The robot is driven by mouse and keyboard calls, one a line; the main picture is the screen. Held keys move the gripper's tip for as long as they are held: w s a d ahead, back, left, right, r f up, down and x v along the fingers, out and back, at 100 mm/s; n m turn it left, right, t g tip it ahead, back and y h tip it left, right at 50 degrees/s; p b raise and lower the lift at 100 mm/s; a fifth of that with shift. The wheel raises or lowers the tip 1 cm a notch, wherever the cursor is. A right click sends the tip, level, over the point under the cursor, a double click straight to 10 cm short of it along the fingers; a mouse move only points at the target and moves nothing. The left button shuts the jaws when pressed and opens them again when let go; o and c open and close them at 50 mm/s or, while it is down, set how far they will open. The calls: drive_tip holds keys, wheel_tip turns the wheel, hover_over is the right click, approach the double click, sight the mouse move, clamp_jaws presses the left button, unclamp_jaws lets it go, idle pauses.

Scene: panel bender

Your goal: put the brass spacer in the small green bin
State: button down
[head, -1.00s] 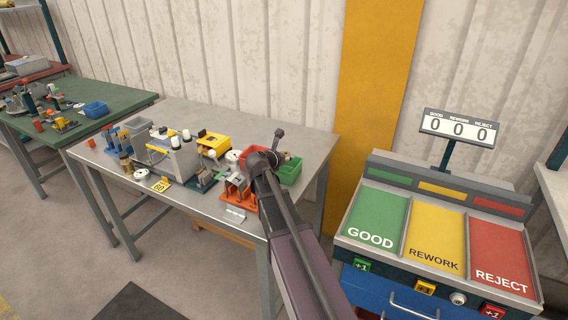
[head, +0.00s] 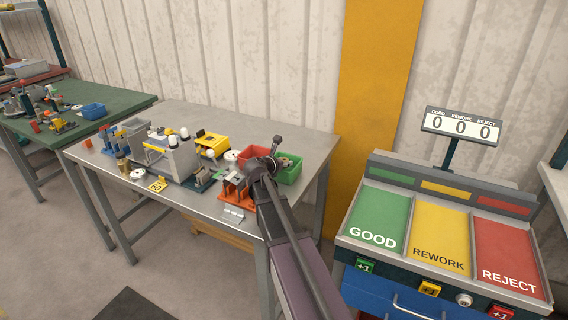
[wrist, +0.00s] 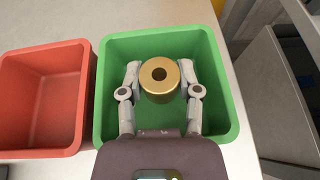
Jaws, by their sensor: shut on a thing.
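The brass spacer (wrist: 159,90) is a short gold cylinder with a central hole. In the wrist view it is held between the two fingers of my gripper (wrist: 160,80), which is shut on it. Spacer and fingers are over the opening of the small green bin (wrist: 221,125); whether the spacer touches the bin floor cannot be told. In the head view the green bin (head: 292,177) stands at the right end of the grey table, with my gripper (head: 283,162) at it. The spacer is not discernible there.
A red bin (wrist: 40,98) stands just left of the green one. The grey table (head: 178,112) carries a grey machine (head: 172,160), a yellow box (head: 212,143) and an orange fixture (head: 234,187). The table's right edge is close to the green bin.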

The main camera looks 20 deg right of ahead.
drive_tip(key=shift+s+f+b, duration=0.1)
drive_tip(key=shift+f+b, duration=0.45)
drive_tip(key=shift+b, duration=0.1)
drive_tip(key=shift+c, duration=1.5)
unclamp_jaws()
drive_tip(key=shift+d+r, duration=0.1)
drive_tip(key=shift+r, duration=0.1)
drive_tip(key=shift+r+p, duration=0.45)
drive_tip(key=shift+p, duration=0.3)
drive_tip(key=p+v, duration=0.4)
drive_tip(key=v, duration=0.8)
drive_tip(key=shift+f, duration=0.1)
